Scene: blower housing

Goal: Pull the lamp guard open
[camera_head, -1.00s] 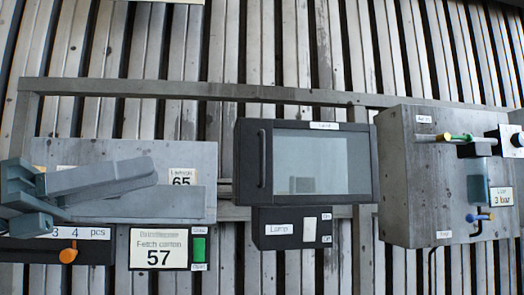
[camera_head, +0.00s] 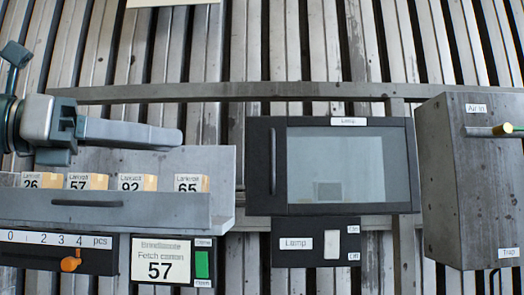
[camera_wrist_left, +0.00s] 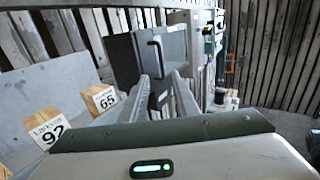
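The lamp guard (camera_head: 335,165) is a dark-framed panel with a grey window, labelled Lamp, on the wall fixture in the middle right. It lies flush in its frame and looks shut. Its upright bar handle (camera_head: 273,160) is on its left side. The handle also shows in the left wrist view (camera_wrist_left: 157,58), beyond the fingers. My left gripper (camera_head: 180,138) is left of the guard, its fingers pointing right toward it, apart from the handle. In the left wrist view the two fingers (camera_wrist_left: 166,90) stand apart with nothing between them. My right gripper is not in view.
Below the guard is a Lamp switch panel (camera_head: 315,243). A grey bin (camera_head: 100,210) with several numbered cartons stands below my left gripper. A sign reading 57 (camera_head: 160,260) and an orange-knob slider (camera_head: 70,262) are lower left. A grey air box (camera_head: 470,190) juts out at right.

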